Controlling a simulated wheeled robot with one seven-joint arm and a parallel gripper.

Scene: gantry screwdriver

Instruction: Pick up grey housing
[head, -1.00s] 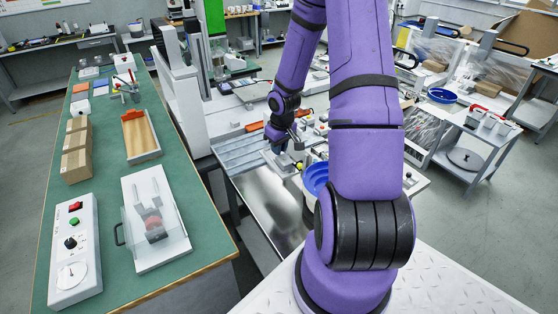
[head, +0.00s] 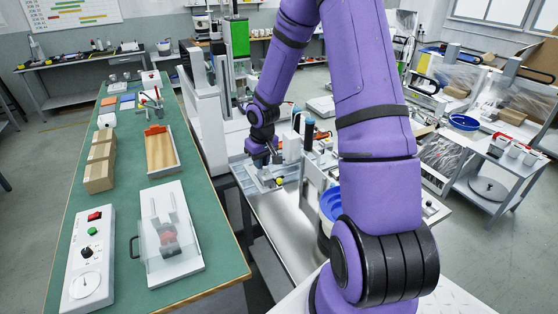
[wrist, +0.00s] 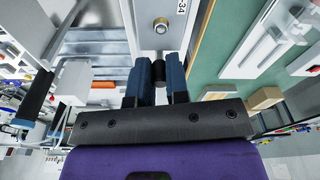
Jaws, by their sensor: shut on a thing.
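My gripper (wrist: 158,82) shows in the wrist view with its two dark blue fingers close together. Between them is a short dark grey cylindrical piece, which appears to be the grey housing (wrist: 158,70); the fingers hide part of it. In the head view my gripper (head: 268,160) is small, pointing down over the grey compartment tray (head: 243,182) on the metal bench. The held piece cannot be made out there, and I cannot tell how far it is above the tray.
A gantry stand with a screwdriver (head: 309,133) stands just right of my gripper. A blue bowl (head: 331,203) is beside it, partly behind my arm. The bare metal bench top (head: 275,215) is clear in front. A green table (head: 215,245) with boxes and a control panel is at left.

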